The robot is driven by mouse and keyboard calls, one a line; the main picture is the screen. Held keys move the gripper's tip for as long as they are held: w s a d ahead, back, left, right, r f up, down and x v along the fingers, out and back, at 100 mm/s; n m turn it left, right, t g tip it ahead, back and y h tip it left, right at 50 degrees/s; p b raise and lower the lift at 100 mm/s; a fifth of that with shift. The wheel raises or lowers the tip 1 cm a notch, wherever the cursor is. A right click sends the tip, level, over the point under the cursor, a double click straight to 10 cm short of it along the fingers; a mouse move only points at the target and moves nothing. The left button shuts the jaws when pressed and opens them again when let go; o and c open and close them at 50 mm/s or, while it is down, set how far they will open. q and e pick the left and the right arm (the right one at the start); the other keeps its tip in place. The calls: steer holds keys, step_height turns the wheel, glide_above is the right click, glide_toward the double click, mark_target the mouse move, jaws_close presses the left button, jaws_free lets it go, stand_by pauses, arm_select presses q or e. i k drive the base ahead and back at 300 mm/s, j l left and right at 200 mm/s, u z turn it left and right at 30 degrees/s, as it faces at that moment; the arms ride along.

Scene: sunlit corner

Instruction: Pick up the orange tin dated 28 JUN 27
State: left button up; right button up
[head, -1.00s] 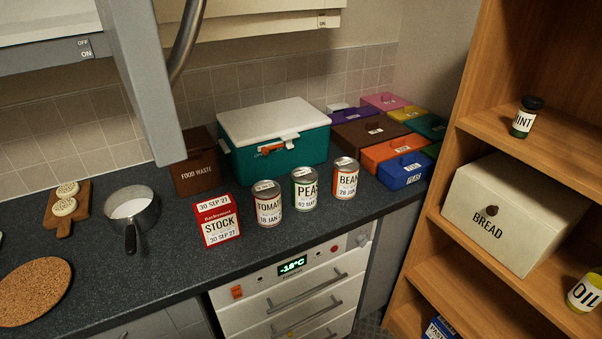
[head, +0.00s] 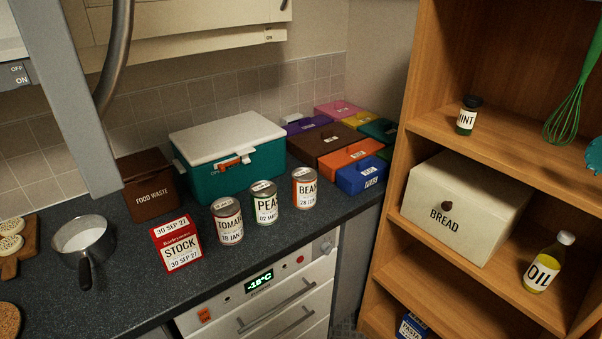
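The orange tin (head: 304,188), labelled BEANS with an orange band, stands upright on the dark counter near its front edge. Its date line is small; it seems to start with 28 JUN, and the year is not clear to me. The green PEAS tin (head: 264,203) stands just left of it, apart from it. The red-brown TOMATO tin (head: 228,222) stands further left. Neither of my grippers shows in the head view.
A red STOCK box (head: 176,246) and a pan (head: 84,240) stand left. A teal cool box (head: 230,160) and several coloured boxes (head: 351,154) stand behind the tins. A wooden shelf unit (head: 500,137) rises right. A grey upright panel (head: 75,100) fills the upper left.

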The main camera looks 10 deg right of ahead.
mark_target(304, 178)
steer(key=k+l+z, duration=0.1)
steer(key=l+z, duration=0.25)
steer(key=l, duration=0.3)
steer(key=l+z, duration=0.3)
steer(key=l, duration=0.3)
